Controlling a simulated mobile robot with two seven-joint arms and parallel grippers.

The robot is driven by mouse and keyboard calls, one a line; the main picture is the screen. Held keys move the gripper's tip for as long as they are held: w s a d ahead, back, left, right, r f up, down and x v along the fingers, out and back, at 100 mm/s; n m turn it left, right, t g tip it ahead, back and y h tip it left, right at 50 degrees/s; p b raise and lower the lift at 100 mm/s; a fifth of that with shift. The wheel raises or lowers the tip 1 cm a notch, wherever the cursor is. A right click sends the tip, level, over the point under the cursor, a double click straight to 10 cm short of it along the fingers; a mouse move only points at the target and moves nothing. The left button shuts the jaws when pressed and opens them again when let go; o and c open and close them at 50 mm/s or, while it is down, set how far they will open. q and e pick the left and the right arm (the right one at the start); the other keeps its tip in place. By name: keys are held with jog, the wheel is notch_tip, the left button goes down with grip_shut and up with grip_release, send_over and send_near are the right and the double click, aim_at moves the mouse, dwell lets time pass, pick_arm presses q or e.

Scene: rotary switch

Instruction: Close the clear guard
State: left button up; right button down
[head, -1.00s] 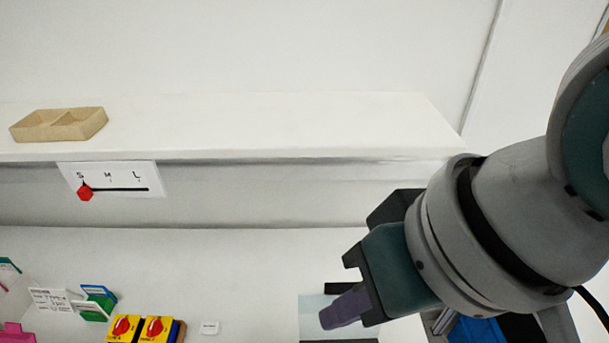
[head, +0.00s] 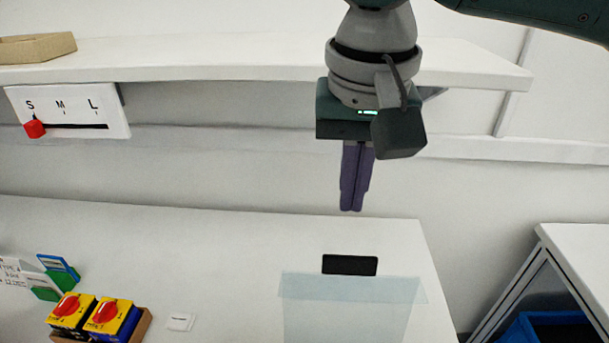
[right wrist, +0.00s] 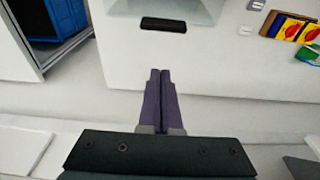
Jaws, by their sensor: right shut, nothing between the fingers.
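The clear guard (head: 350,310) is a pale blue, see-through panel at the bottom of the head view, cut off by the frame edge. Its far edge looks wider than its lower part; its exact tilt is hard to tell. A black bar (head: 350,265) lies just behind it on the table, and also shows in the right wrist view (right wrist: 163,24). My right gripper (head: 352,208) points down with its purple fingers together and empty. It appears above and behind the black bar, apart from the guard. My left gripper is not in view.
A white shelf (head: 230,62) runs behind, with a slider panel (head: 75,112) on its front. Red-knobbed yellow switches (head: 88,312) and a small white label (head: 180,321) are at the lower left. A cabinet with a blue bin (head: 550,328) stands at right.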

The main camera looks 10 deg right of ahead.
jog(key=s+f+p, duration=0.2)
jog(key=f, duration=0.1)
jog(key=s+f, duration=0.1)
jog(key=shift+a+f+p, duration=0.4)
